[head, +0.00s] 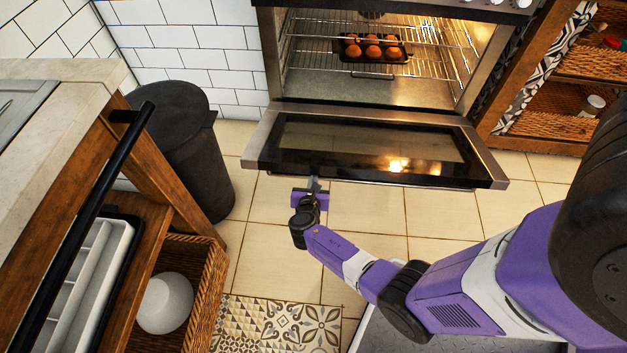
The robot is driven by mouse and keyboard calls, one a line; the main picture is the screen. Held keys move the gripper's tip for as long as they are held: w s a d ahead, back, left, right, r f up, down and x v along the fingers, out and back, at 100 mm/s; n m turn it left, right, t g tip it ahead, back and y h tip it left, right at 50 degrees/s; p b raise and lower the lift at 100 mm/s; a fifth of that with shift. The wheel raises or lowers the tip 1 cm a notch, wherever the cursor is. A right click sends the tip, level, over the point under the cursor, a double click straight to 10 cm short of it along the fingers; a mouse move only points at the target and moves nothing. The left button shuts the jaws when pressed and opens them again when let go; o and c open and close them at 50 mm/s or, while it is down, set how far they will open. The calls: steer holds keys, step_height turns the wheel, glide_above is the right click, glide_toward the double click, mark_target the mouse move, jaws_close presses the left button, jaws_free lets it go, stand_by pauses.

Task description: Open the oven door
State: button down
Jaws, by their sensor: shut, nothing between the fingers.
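The oven (375,75) stands at the back with its door (367,151) swung down and out, so the inside is exposed. A dark tray of several round orange-brown items (372,48) sits on a wire rack inside. My purple arm reaches in from the lower right. My gripper (314,183) is at the near edge of the door, left of its middle. It is shut with nothing in it. Whether the fingertips touch the door edge cannot be told.
A black bin (185,150) stands left of the oven. A counter with a wooden frame (95,110) fills the left side, with a wicker basket (200,290) below. Wooden shelving (560,100) stands at right. Tiled floor (440,212) before the door is clear.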

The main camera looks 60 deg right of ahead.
steer(key=f+p+v, duration=0.1)
steer(key=p+v, duration=0.2)
steer(key=v, duration=0.6)
steer(key=shift+s+a, duration=0.15)
steer(key=shift+a, duration=0.3)
